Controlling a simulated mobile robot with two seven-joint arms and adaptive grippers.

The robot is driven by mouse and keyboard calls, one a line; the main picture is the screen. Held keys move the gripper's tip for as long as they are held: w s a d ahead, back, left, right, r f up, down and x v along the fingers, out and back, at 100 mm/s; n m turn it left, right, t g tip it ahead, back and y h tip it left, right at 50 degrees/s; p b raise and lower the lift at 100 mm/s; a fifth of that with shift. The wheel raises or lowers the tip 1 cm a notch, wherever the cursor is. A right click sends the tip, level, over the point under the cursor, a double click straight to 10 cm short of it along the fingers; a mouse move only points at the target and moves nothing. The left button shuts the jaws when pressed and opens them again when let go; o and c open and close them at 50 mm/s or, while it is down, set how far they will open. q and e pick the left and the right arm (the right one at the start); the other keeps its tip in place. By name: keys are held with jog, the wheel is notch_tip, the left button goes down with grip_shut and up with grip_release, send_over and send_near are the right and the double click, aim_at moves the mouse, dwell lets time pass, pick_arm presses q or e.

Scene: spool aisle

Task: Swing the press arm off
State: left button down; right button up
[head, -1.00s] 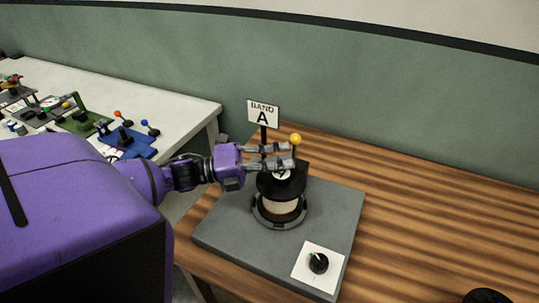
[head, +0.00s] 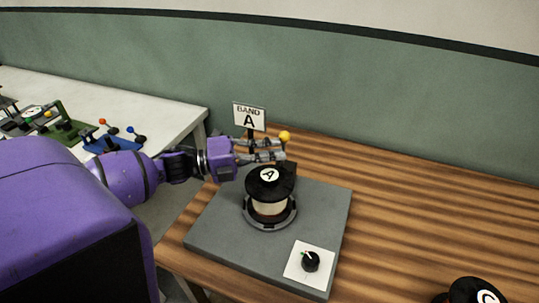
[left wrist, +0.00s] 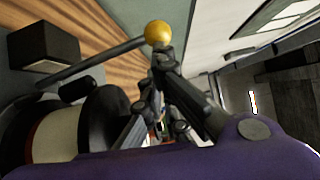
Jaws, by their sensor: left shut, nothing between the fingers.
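The press arm shows in the left wrist view as a dark rod (left wrist: 105,60) running from a black block (left wrist: 44,47) to a yellow knob (left wrist: 158,32). In the head view the yellow knob (head: 285,136) stands behind the spool, and my gripper hides most of the rod. The spool's black cap (head: 269,182), lettered A, is in full view, with no rod across the letter. My left gripper (head: 284,149) is shut and empty, its fingers beside the rod just below the knob. Whether they touch it, I cannot tell. My right gripper is not in view.
The spool stands on a grey base plate (head: 215,225) with a dial (head: 310,261) at its front. A BAND A sign (head: 249,116) stands behind. A black cap lettered C (head: 478,292) is at lower right. A white table (head: 165,105) holds small devices.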

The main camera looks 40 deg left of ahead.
aim_at(282, 135)
pick_arm(q)
jog(key=shift+n+g+y, duration=0.3)
jog(key=shift+n+g, duration=0.3)
jog(key=shift+n, duration=0.3)
jog(key=w, duration=0.2)
jog(key=w+a+b, duration=0.1)
jog(key=w, duration=0.2)
jog(key=shift+w+a, duration=0.15)
jog(key=shift+w, duration=0.1)
jog(key=shift+w+a, duration=0.15)
jog(key=shift+w, duration=0.4)
jog(key=shift+w+a, duration=0.1)
jog(key=shift+w, duration=0.3)
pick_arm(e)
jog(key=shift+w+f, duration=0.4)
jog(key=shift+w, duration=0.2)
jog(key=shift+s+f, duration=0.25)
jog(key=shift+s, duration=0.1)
